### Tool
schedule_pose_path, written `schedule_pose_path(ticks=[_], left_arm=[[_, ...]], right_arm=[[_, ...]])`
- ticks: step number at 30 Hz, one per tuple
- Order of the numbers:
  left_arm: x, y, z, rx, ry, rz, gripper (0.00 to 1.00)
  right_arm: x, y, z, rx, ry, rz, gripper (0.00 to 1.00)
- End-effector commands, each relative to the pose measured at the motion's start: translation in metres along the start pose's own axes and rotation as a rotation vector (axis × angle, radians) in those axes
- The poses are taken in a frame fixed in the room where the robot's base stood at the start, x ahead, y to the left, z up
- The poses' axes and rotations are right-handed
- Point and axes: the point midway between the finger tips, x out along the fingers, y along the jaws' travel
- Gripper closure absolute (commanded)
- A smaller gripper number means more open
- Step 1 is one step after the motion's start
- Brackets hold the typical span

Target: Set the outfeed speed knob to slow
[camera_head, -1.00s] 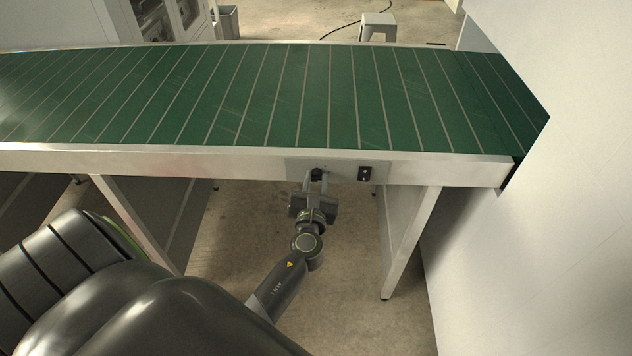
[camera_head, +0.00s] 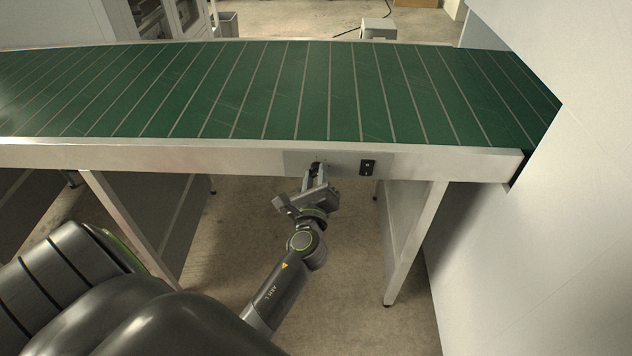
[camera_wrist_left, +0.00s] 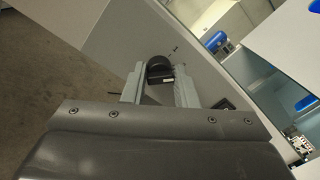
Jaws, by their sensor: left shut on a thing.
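The outfeed speed knob (camera_wrist_left: 159,68) is a dark round knob on the grey control panel (camera_head: 342,166) on the conveyor's front side. My left gripper (camera_head: 315,172) reaches up to the panel and is shut on the knob. In the left wrist view the fingers of the left gripper (camera_wrist_left: 160,84) lie on both sides of the knob, and small marks show on the panel beside it. The gripper is tilted in the head view. The fingers hide part of the knob, and I cannot read its setting. My right gripper is not in view.
A black switch (camera_head: 367,167) sits on the panel just right of the knob. The green conveyor belt (camera_head: 280,90) runs above, with a white wall (camera_head: 560,220) at its right end. Conveyor legs (camera_head: 415,240) stand below. The floor between them is clear.

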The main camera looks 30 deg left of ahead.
Motion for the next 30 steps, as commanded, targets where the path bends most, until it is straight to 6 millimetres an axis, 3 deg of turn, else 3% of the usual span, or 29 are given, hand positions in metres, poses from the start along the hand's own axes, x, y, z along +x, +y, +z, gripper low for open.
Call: schedule_pose_path(ticks=[18, 30], left_arm=[[0.000, 0.001, -0.003, -0.552, -0.029, 0.004, 0.97], [0.000, 0.001, -0.002, -0.744, -0.038, 0.008, 0.97]], right_arm=[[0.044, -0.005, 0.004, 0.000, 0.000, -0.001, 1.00], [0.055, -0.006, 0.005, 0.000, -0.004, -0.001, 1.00]])
